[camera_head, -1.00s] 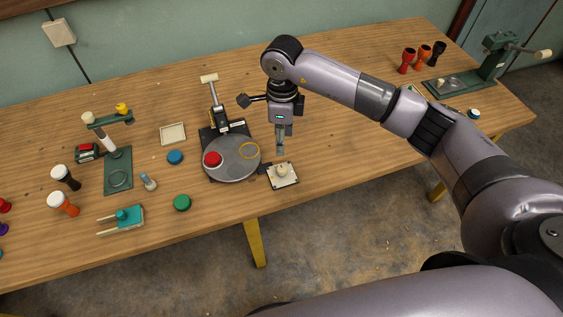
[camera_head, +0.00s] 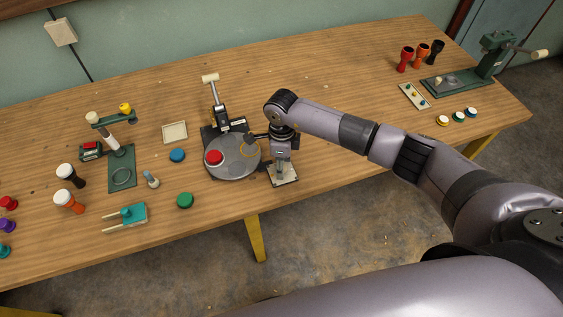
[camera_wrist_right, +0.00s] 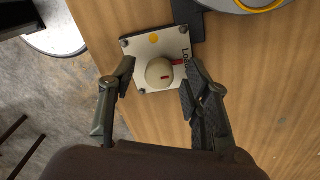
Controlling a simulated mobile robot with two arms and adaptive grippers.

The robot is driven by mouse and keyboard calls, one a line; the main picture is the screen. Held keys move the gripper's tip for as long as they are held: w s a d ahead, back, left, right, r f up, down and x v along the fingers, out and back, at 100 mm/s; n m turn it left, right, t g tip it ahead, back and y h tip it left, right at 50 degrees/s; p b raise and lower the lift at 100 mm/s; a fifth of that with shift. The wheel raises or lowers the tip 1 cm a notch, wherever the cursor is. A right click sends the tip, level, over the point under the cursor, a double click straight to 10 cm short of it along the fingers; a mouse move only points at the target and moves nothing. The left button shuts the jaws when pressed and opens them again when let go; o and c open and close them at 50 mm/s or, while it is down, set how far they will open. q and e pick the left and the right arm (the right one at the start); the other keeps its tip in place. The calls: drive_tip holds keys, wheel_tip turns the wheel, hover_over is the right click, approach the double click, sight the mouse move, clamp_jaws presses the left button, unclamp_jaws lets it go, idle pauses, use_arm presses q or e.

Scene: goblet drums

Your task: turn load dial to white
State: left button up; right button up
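The load dial is a cream round knob (camera_wrist_right: 158,74) on a square white plate (camera_wrist_right: 138,48). The plate has a yellow dot at its top edge, a red mark right of the knob and partly covered lettering. The knob bears a small red mark. My right gripper (camera_wrist_right: 161,80) is open, with one finger on each side of the knob; whether either touches it I cannot tell. In the head view the right gripper (camera_head: 283,171) points down over the plate (camera_head: 289,181), hiding most of the dial. My left gripper is not in view.
Beside the dial stands a round grey turntable (camera_head: 232,168) with a red disc (camera_head: 214,157) and a lever press behind it. A green disc (camera_head: 185,200) and a blue disc (camera_head: 177,155) lie to the left. The table's front edge is close to the dial.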

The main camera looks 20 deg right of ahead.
clamp_jaws()
idle(0.4)
drive_tip(key=shift+m, duration=0.4)
drive_tip(key=m+b, duration=0.1)
drive_tip(key=m, duration=0.2)
drive_tip(key=shift+d+m, duration=0.1)
drive_tip(key=shift+m, duration=0.2)
drive_tip(key=m+b, duration=0.1)
drive_tip(key=m, duration=0.3)
drive_tip(key=shift+m, duration=0.3)
drive_tip(key=m, duration=0.4)
drive_tip(key=shift+m, duration=0.3)
drive_tip(key=m, duration=0.4)
drive_tip(key=shift+t, duration=0.3)
drive_tip(key=shift+m, duration=0.3)
